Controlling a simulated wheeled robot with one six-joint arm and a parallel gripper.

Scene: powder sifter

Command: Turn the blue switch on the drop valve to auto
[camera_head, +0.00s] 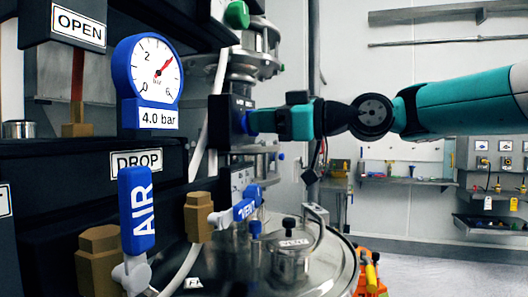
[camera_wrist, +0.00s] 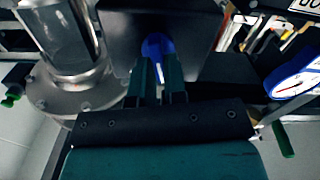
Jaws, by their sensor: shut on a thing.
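The drop valve is a black box (camera_head: 222,110) on the metal column in the head view. In the wrist view the box (camera_wrist: 190,22) fills the top centre. The blue switch (camera_wrist: 156,44) is a round knob on its face. My gripper (camera_head: 254,121) reaches the box from the right. In the wrist view my gripper (camera_wrist: 158,62) has its two teal fingers closed on the sides of the blue switch. The fingers cover much of the switch, and I cannot read which setting it points to.
A blue-rimmed gauge (camera_head: 152,72) stands at the left above a 4.0 bar label. A blue AIR handle (camera_head: 137,210) and a blue VENT handle (camera_head: 243,209) are lower down. A metal lid (camera_head: 318,268) lies below. A glass cylinder (camera_wrist: 62,35) is beside the box.

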